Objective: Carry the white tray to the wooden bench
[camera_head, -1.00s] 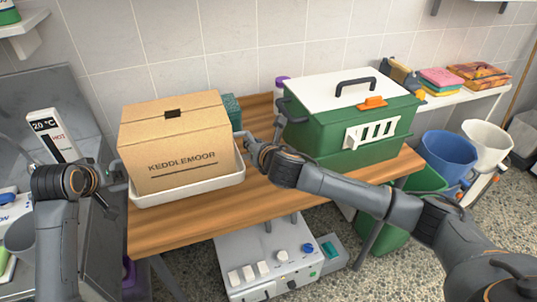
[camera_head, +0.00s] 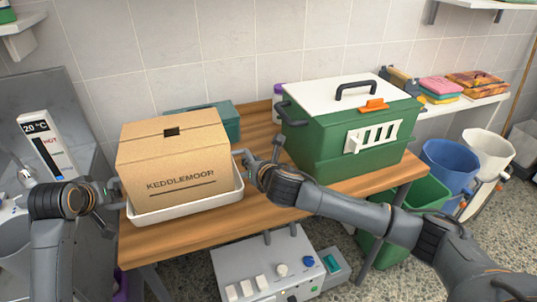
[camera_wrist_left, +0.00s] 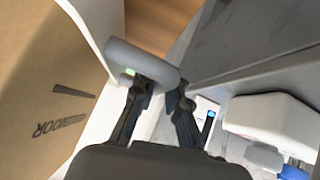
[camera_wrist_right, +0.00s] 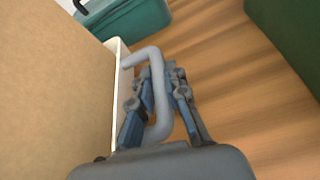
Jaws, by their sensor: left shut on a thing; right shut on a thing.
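The white tray (camera_head: 190,207) is over the left end of the wooden bench (camera_head: 262,217), carrying a brown cardboard box marked KEDDLEMOOR (camera_head: 175,158). I cannot tell whether the tray touches the bench top. My left gripper (camera_head: 110,188) is shut on the tray's left grey handle, which shows in the left wrist view (camera_wrist_left: 140,60). My right gripper (camera_head: 246,163) is shut on the right grey handle, which shows in the right wrist view (camera_wrist_right: 158,95). The box hides most of the tray's inside.
A green crate with a white lid (camera_head: 350,135) stands on the bench to the right. A teal case (camera_head: 225,120) is behind the cardboard box. A purple-capped bottle (camera_head: 279,92) stands at the back. A grey device (camera_head: 265,268) is under the bench.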

